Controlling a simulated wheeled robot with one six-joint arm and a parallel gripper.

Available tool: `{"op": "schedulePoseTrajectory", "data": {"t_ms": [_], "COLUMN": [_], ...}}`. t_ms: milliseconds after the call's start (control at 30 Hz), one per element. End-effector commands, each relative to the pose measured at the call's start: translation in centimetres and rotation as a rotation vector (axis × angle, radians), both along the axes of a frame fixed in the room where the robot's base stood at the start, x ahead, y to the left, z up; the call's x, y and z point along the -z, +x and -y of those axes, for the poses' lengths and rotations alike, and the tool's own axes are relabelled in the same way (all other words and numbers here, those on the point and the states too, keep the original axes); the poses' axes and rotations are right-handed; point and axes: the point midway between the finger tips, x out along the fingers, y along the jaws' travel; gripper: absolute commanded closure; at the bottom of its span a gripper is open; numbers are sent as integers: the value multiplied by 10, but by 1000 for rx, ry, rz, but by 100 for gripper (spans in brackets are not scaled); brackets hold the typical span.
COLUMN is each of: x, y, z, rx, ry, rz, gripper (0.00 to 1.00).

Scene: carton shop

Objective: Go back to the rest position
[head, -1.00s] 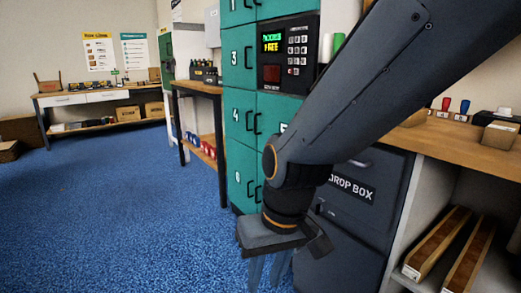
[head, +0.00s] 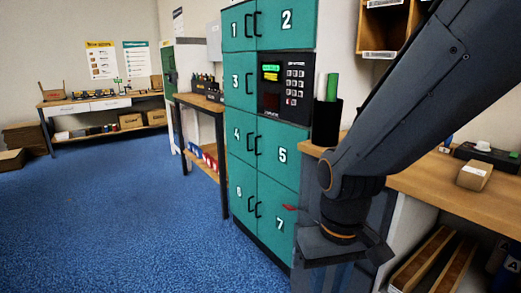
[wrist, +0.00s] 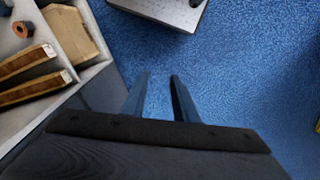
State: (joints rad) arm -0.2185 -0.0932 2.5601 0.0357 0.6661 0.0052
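My arm comes in from the upper right of the head view and bends down at a round joint. My gripper (head: 340,281) hangs below it, in front of the counter side, with its fingertips cut off by the bottom edge. In the wrist view my gripper (wrist: 158,77) shows two fingers with a clear gap and blue floor (wrist: 235,75) between them. It is open and holds nothing.
Teal numbered lockers (head: 240,130) stand left of my arm. A wooden counter (head: 425,185) lies behind and right of it, bearing a black pen cup (head: 326,122) and a small carton (head: 475,175). Shelf compartments hold wooden strips (wrist: 30,75). Blue floor (head: 120,220) is free at left.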

Motion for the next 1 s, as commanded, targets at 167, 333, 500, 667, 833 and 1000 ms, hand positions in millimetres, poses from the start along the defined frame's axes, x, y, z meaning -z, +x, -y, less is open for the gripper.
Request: {"op": "schedulePoseTrajectory", "data": {"t_ms": [167, 333, 500, 667, 833, 1000], "x": [-40, -65, -78, -80, -80, -80], "y": [-6, -11, -14, -14, -14, -14], "z": [28, 51, 65, 68, 68, 68], "rx": [80, 144, 182, 193, 193, 193], "ry": [-8, -14, -17, -19, -19, -19], "rz": [-4, -7, -6, -7, -7, -7], "gripper": [73, 73, 73, 73, 73, 73]}}
